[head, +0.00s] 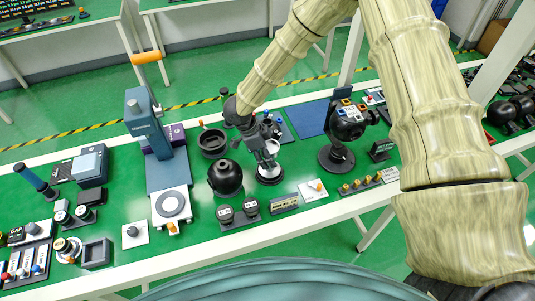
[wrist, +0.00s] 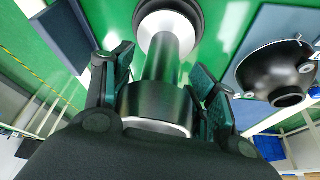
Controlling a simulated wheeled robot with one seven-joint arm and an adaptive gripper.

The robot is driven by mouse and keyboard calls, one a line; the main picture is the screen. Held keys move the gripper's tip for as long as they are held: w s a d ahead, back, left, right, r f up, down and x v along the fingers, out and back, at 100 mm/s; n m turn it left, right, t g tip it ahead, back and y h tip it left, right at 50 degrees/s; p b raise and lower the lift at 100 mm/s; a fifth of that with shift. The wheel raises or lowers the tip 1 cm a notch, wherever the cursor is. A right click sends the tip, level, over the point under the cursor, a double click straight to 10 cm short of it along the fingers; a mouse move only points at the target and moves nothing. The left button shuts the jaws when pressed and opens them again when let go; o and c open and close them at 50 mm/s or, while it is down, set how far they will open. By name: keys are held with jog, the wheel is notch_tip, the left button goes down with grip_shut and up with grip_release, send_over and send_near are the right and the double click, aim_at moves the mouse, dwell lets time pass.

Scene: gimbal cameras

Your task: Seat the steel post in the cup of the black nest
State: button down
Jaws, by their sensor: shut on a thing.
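My gripper (head: 262,140) is at mid-table with its fingers pointing down. In the wrist view my gripper (wrist: 160,88) has its two dark fingers on either side of the steel post's wide dark collar (wrist: 157,105) and is shut on the post. The grey steel shaft (wrist: 163,58) runs from the collar toward the black nest (wrist: 187,7). The nest, a black ring around a pale centre, also shows in the head view (head: 270,180), directly below the gripper. The shaft's far end overlaps the pale centre; I cannot tell whether it touches or is inside the cup.
A black ball-shaped housing (head: 225,178) stands close left of the nest, and a black ring-shaped base (head: 212,142) behind it. A black gimbal ball on a stand (head: 347,122) is to the right. A blue press (head: 150,125) stands left. Small blocks and a white card (head: 314,190) lie in front.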

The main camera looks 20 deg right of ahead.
jog(key=shift+f, duration=0.2)
jog(key=shift+c, duration=1.9)
grip_release()
jog(key=v, duration=1.2)
jog(key=shift+s, duration=0.1)
